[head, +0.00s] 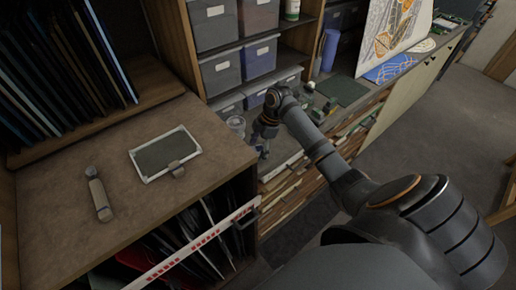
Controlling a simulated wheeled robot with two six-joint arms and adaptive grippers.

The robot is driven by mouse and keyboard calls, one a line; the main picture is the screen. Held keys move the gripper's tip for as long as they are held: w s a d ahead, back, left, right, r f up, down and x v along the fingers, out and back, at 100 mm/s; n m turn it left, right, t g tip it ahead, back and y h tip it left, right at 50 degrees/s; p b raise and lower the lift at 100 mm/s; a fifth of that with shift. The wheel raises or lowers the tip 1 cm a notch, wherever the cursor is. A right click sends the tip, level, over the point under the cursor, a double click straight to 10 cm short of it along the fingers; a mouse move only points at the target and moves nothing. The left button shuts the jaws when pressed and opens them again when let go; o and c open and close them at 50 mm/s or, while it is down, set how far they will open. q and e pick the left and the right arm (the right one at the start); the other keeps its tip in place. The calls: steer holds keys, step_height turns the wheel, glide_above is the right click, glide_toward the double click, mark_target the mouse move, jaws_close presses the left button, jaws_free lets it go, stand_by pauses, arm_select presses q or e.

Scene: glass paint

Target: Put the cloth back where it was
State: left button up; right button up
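My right gripper (263,150) points down low over the grey counter, just past the right edge of the brown cabinet top. Its fingers are small and dark, and I cannot tell whether they are open or shut, or whether they hold anything. I cannot make out a cloth for certain. A blue patterned sheet (389,68) lies on the counter farther back, apart from the gripper; I cannot tell whether it is cloth or paper. My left gripper is not in view.
A clear jar (236,123) stands left of my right gripper. The brown cabinet top (130,215) bears a framed dark panel (163,154) and a handled tool (98,194). Grey bins (221,73) fill the shelves behind. A dark green mat (342,91) lies on the counter. Open floor (440,130) is at right.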

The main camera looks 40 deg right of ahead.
steer(key=shift+a, duration=0.1)
steer(key=b+v, duration=0.1)
steer(key=v, duration=0.1)
steer(key=shift+d+r, duration=0.25)
arm_select(q)
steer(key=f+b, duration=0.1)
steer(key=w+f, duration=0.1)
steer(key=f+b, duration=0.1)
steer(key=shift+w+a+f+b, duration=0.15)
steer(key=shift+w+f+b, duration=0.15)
steer(key=shift+b, duration=0.05)
arm_select(e)
steer(key=v, duration=0.9)
steer(key=shift+r, duration=0.35)
steer(key=shift+s, duration=0.1)
